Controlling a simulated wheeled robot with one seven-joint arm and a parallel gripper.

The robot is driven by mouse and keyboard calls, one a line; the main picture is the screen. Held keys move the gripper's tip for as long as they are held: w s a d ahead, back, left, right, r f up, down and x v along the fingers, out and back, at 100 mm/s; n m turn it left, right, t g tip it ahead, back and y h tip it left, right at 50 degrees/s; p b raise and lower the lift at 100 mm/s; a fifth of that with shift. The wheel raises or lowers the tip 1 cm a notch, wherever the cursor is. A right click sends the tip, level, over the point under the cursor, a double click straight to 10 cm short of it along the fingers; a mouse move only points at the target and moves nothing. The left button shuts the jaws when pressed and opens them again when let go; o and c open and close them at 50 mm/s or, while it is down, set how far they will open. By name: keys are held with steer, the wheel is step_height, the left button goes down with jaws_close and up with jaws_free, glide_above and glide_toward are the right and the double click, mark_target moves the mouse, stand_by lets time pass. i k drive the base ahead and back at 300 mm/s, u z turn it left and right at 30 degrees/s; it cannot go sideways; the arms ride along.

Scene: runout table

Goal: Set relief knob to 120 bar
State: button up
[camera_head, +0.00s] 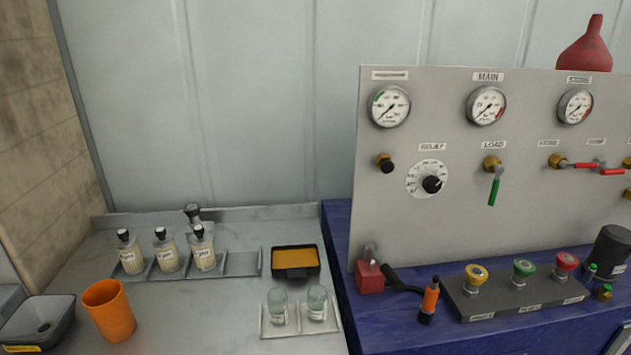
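The relief knob (431,184) is a small black knob on a round white scale dial (413,177), under the label RELIEF on the grey panel (400,235). The scale numbers are too small to read, so I cannot tell the knob's setting. Above it is a round gauge (389,106) with a green arc; its exact reading is not legible. My gripper is not in view.
The load valve (494,182) with a green handle is right of the dial. Red-handled valves (575,164) sit farther right. Below are a red padlock (369,274), an orange-black tool (429,300) and coloured knobs (524,270). Bottles and an orange cup (109,311) stand left.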

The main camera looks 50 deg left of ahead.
mark_target(431, 184)
steer(key=u, duration=0.95)
steer(key=i, duration=0.35)
steer(key=z, duration=1.8)
steer(key=k, duration=0.9)
steer(key=u, duration=1.65)
steer(key=i, duration=0.45)
steer(key=k, duration=0.65)
